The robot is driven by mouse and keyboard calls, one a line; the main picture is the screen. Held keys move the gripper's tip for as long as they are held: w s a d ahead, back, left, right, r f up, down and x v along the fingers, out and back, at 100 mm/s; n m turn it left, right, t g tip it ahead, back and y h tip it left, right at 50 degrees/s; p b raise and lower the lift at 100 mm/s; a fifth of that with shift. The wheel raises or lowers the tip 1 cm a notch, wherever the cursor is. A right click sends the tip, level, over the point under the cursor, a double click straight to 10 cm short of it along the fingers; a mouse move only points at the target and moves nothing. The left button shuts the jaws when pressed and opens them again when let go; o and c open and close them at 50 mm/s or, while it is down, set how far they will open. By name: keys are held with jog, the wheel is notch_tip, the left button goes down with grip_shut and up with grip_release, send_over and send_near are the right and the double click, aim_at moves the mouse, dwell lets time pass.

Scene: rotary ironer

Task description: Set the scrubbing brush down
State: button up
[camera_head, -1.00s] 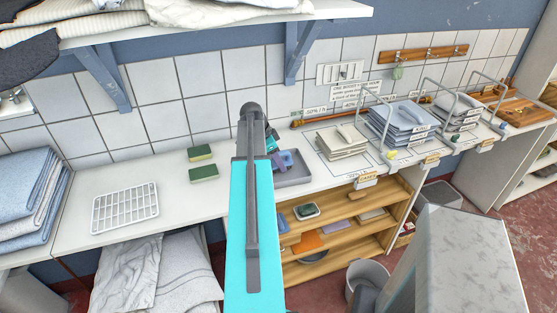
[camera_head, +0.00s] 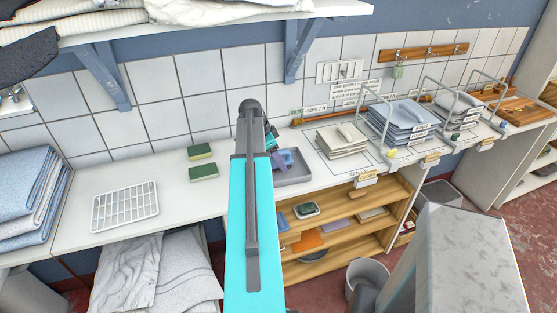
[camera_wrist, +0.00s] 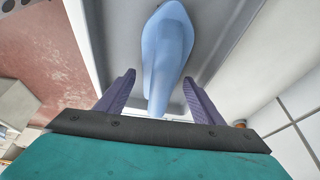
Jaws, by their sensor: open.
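The scrubbing brush (camera_wrist: 168,50) is light blue with a tapering handle. It lies in the grey tray (camera_wrist: 118,30), and it also shows in the head view (camera_head: 287,157) at the left part of the tray (camera_head: 297,179). My gripper (camera_wrist: 159,76) is open, with its purple fingers on either side of the handle and a gap to each. In the head view my gripper is mostly hidden behind my arm. The brush's underside is hidden.
Two green sponges (camera_head: 204,172) and a white rack (camera_head: 125,206) lie on the counter to the left. Folded cloths (camera_head: 342,141) and wire-framed stacks (camera_head: 405,120) stand to the right. A shelf (camera_head: 210,14) overhangs the back wall. Bare counter lies between rack and sponges.

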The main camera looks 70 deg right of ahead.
jog(key=shift+b+v, duration=1.7)
jog(key=shift+v, duration=4)
jog(key=shift+r, duration=0.1)
